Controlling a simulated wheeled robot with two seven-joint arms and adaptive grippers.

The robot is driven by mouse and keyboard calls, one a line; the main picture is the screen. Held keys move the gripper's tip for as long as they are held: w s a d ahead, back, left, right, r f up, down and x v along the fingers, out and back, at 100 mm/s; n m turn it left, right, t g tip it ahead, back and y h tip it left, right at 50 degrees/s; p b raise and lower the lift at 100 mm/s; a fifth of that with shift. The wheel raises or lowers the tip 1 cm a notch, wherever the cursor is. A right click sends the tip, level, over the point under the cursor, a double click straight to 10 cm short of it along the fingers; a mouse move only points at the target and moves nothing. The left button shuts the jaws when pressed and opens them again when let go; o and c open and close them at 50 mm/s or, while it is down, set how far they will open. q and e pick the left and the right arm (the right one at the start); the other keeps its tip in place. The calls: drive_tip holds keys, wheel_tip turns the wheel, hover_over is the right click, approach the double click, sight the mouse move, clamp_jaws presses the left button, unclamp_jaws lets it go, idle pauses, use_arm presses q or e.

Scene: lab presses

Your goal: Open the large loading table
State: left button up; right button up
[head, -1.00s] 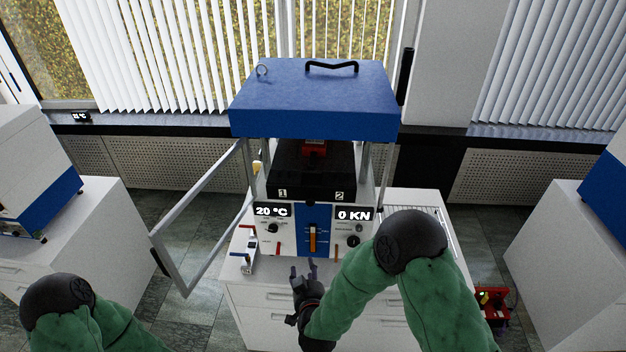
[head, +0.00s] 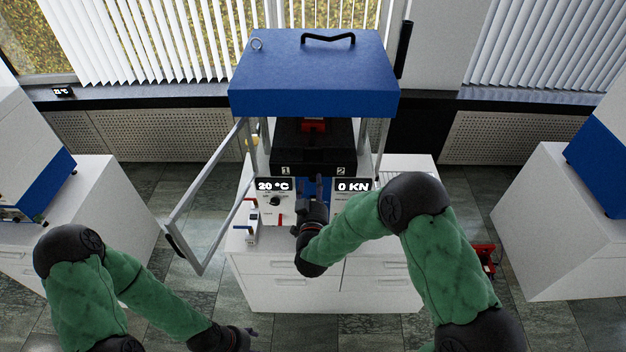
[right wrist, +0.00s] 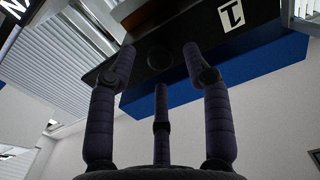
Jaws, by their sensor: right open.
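The press (head: 313,85) stands in the centre, with a blue top and a glass guard door (head: 205,200) swung open on its left. Inside it is a black block (head: 312,158) with labels 1 and 2 on its front edge, seemingly the loading table. My right gripper (head: 320,188) is in front of the press panel, just below the black block, and hides the panel's middle. In the right wrist view my open, empty fingers (right wrist: 158,60) point up at the dark underside of the block (right wrist: 175,45). My left gripper (head: 242,338) is low at the bottom, away from the press.
The displays read 20 °C (head: 273,185) and 0 KN (head: 353,185). A white cabinet (head: 290,290) carries the press. Other blue and white machines stand on cabinets left and right. A red object (head: 484,258) is near the floor at right.

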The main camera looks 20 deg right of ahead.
use_arm(q)
drive_tip(key=shift+r, duration=0.25)
use_arm(e)
drive_tip(key=shift+x, duration=1.2)
